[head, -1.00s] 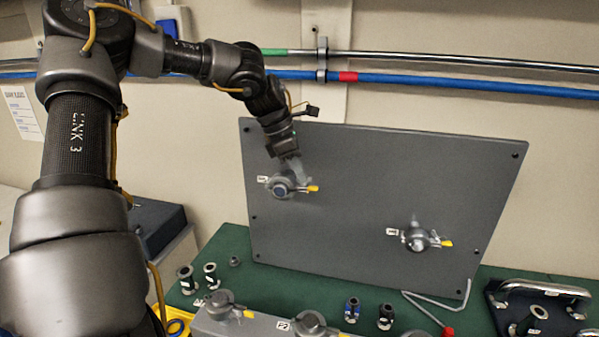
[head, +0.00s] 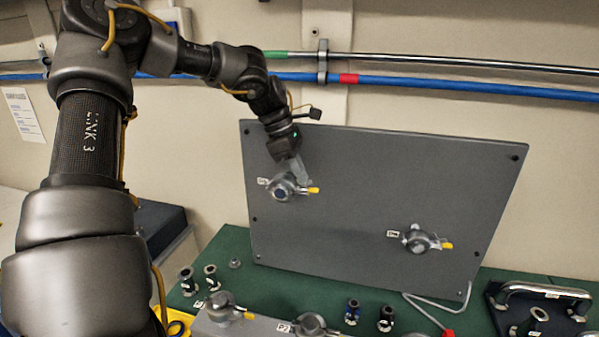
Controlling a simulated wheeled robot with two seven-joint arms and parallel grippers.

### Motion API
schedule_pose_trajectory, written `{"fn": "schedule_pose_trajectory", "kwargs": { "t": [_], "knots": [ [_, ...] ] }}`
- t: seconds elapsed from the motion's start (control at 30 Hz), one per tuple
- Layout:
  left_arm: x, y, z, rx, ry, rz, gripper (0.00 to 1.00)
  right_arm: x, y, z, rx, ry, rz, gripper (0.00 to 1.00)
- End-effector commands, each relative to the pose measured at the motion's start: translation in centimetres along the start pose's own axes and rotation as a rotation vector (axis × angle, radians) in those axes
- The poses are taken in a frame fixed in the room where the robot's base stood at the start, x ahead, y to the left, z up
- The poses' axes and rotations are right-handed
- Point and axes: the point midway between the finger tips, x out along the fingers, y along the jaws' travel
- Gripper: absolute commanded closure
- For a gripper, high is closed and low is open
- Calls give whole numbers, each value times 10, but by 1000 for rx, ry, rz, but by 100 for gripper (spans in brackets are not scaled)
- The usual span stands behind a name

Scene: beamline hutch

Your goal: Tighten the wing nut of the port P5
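A grey upright panel (head: 375,200) carries two ports with round clamps. The upper left port (head: 281,189) has a blue centre and a yellow-tipped wing nut (head: 312,190) on its right side. The lower right port (head: 418,240) has a similar yellow-tipped wing nut (head: 446,245). Their labels are too small to read, so I cannot tell which is P5. My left gripper (head: 299,174) reaches down to the upper left port, its fingers at the clamp's top right, close to the wing nut. Finger spacing and contact are unclear. My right gripper is not in view.
A grey block with clamped ports (head: 222,306) stands at the front of the green bench top (head: 285,284). Several small fittings (head: 352,311) stand around it. A bent rod (head: 425,315) and a handled dark plate (head: 545,291) lie to the right. Pipes run along the wall.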

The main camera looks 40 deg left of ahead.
Motion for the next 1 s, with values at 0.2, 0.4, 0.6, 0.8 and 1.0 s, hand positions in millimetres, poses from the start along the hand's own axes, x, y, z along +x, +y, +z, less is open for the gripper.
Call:
{"fn": "schedule_pose_trajectory", "kwargs": {
  "t": [0.2,0.4,0.6,0.8,1.0],
  "knots": [
    [-1,1,1,1,-1,3,87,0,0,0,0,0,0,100],
    [-1,0,0,0,-1,2,87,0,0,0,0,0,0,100],
    [-19,1,0,0,-1,6,87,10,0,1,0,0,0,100],
    [-59,1,0,0,0,9,87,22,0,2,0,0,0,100],
    [-93,1,0,0,0,6,87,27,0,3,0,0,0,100]
  ]
}}
